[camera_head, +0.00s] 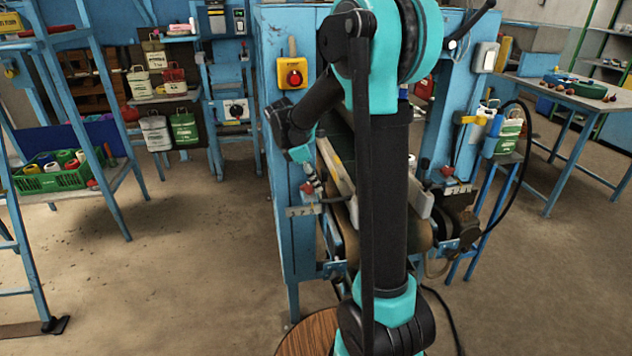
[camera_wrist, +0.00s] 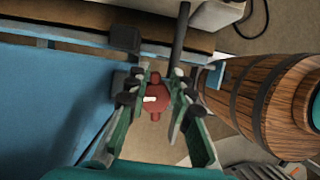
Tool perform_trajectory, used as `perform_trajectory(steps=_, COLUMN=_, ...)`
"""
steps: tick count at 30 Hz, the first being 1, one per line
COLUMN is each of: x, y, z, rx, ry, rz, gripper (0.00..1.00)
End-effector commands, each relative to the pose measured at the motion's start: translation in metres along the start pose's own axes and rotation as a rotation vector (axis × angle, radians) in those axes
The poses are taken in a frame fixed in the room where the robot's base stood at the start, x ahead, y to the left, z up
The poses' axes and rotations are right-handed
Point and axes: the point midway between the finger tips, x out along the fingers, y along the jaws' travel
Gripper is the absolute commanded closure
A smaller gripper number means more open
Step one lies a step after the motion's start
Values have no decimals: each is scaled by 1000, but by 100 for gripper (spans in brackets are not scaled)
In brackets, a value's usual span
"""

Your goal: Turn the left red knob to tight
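The left red knob (camera_head: 308,187) is on the front of the blue machine frame, just below the end of my arm. In the wrist view the red knob (camera_wrist: 155,97), with a small pale mark on it, lies between the two fingers of my gripper (camera_wrist: 156,92). The green fingers with dark pads stand apart on either side of it, and narrow gaps seem to show. Whether a pad touches it is hard to tell. In the head view my fingers are small and partly hidden by my arm. A second red knob (camera_head: 447,171) is on the machine's right side.
A yellow switch box (camera_head: 293,73) with a red dial is higher on the left blue panel (camera_head: 285,130). A conveyor belt (camera_head: 418,232) lies behind my arm. A black cable hangs at the right. Open floor (camera_head: 190,270) is at the left.

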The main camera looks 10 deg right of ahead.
Motion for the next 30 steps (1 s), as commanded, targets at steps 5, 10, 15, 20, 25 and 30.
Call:
perform_trajectory(steps=5, x=0, y=0, z=0, rx=-1, ry=1, rz=0, gripper=68)
perform_trajectory(steps=10, x=0, y=0, z=0, rx=0, ry=-1, rz=0, gripper=68)
perform_trajectory(steps=15, x=-12, y=0, z=-2, rx=-3, ry=1, rz=1, gripper=68)
perform_trajectory(steps=20, x=-24, y=0, z=-29, rx=-7, ry=0, rz=1, gripper=68)
perform_trajectory(steps=25, x=-38, y=0, z=-64, rx=-6, ry=0, rz=1, gripper=68)
perform_trajectory(steps=30, x=-49, y=0, z=-92, rx=-5, ry=1, rz=1, gripper=68)
